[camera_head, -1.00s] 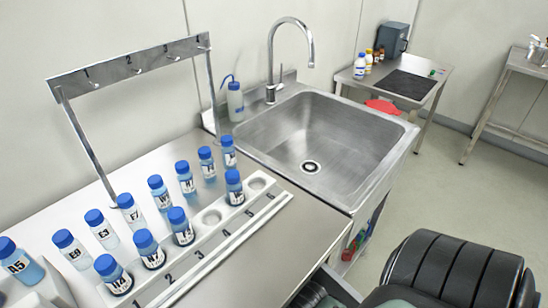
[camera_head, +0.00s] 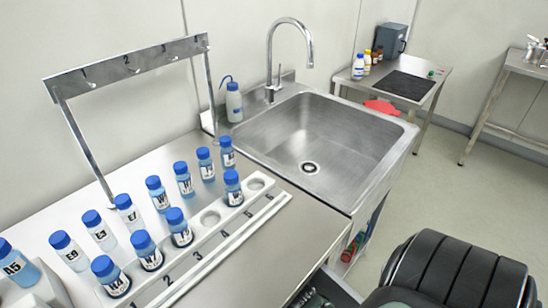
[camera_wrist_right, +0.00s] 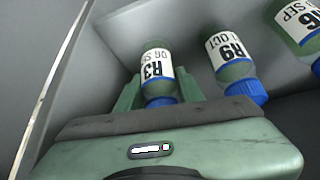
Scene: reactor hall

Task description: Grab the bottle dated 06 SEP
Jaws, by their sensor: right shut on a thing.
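In the right wrist view a bottle (camera_wrist_right: 157,62) with a blue cap and a white label stands out. The label reads R3, with a date line that looks like 06 SE, its end cut off by the curve. My right gripper (camera_wrist_right: 158,88) has its green fingers on both sides of this bottle, near the cap, and is shut on it. Beside it lie a bottle marked R9 (camera_wrist_right: 233,55), dated 11 OCT or similar, and a partly cut-off bottle (camera_wrist_right: 302,22) whose label ends in SEP. My left gripper is not in view.
Several blue-capped bottles stand on the steel counter (camera_head: 285,235), some in a white numbered rack (camera_head: 262,205). A hook rail (camera_head: 130,62) rises behind them. A sink (camera_head: 310,140) with a tall tap adjoins. A side table (camera_head: 437,75) stands beyond open floor.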

